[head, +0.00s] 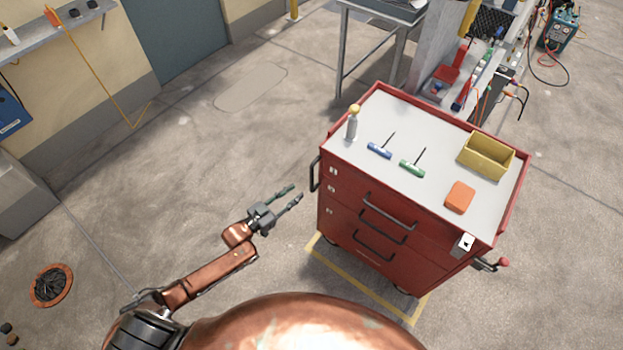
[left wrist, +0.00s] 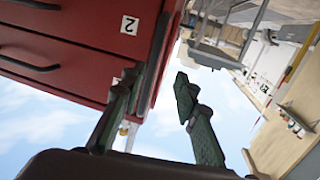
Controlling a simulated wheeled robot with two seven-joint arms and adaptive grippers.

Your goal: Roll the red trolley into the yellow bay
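The red trolley (head: 345,215) stands right of centre, with drawer handles in front, a side handle (head: 315,174) on its left and a red-knobbed lever at lower right. The yellow bay (head: 360,283) shows as floor lines along the trolley's near lower edge; the trolley hides the rest. My left gripper (head: 292,194) is open and empty, its fingers pointing at the trolley's left side, a short gap from the side handle. In the left wrist view its two fingers (left wrist: 157,85) are apart, with the red trolley (left wrist: 75,55) and its "2" label beside them. My right gripper is out of view.
On the trolley top lie a bottle (head: 352,124), blue and green T-handle tools, a yellow bin (head: 487,157) and an orange block (head: 460,197). A metal table (head: 345,50) and cluttered rack stand behind.

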